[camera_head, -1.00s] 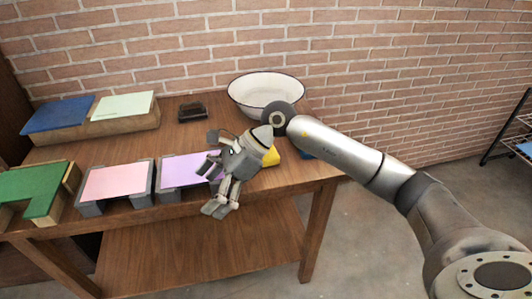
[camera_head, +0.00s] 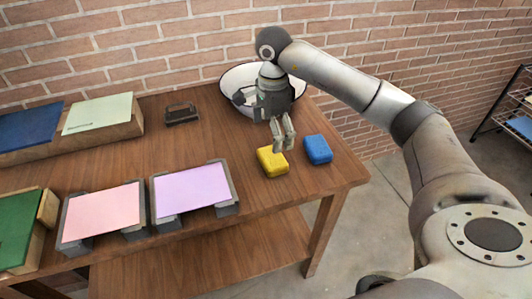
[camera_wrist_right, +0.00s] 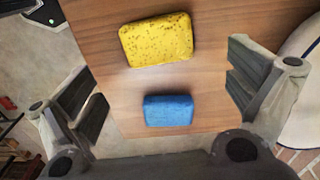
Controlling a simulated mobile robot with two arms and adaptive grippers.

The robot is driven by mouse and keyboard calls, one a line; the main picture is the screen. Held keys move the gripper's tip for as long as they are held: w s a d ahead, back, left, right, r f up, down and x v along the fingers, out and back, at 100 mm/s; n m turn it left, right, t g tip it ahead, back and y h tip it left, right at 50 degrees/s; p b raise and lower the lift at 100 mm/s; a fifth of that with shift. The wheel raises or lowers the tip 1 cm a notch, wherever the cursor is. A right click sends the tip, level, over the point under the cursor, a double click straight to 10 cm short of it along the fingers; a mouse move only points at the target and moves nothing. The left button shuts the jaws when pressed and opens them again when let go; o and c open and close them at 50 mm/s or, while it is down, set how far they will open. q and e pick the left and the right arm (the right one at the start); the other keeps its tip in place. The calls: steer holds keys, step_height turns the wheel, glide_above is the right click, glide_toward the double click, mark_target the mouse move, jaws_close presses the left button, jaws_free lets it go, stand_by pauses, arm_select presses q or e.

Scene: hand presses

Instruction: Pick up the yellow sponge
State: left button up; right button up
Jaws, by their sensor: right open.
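The yellow sponge (camera_head: 272,162) lies on the wooden table towards its right end. In the right wrist view the yellow sponge (camera_wrist_right: 156,39) lies beyond the blue sponge, ahead of the span between the fingers. My right gripper (camera_head: 283,134) is above the table just behind the yellow sponge, its fingers pointing down. It is open and empty, with its fingers wide apart in the right wrist view (camera_wrist_right: 165,98). My left gripper is not in view.
A blue sponge (camera_head: 318,149) lies right of the yellow one. A white basin (camera_head: 236,77) stands behind my right gripper. Presses with a purple sheet (camera_head: 192,189) and a pink sheet (camera_head: 101,211) stand to the left. The table's right edge is near.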

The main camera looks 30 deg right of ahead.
mark_target(273, 156)
steer(key=f, duration=0.1)
steer(key=s+f, duration=0.1)
steer(key=f, duration=0.1)
steer(key=shift+f+p, duration=0.2)
steer(key=shift+p, duration=0.1)
steer(key=shift+f, duration=0.3)
steer(key=shift+w+f, duration=0.15)
steer(key=shift+f, duration=0.2)
step_height(273, 156, down, 4)
steer(key=shift+w+f+p, duration=0.1)
steer(key=shift+f+p, duration=0.05)
steer(key=shift+p, duration=0.8)
steer(key=shift+f, duration=0.1)
steer(key=shift+c, duration=0.3)
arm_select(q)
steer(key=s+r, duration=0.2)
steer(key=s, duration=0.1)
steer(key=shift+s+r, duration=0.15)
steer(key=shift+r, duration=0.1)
arm_select(e)
steer(key=c, duration=0.6)
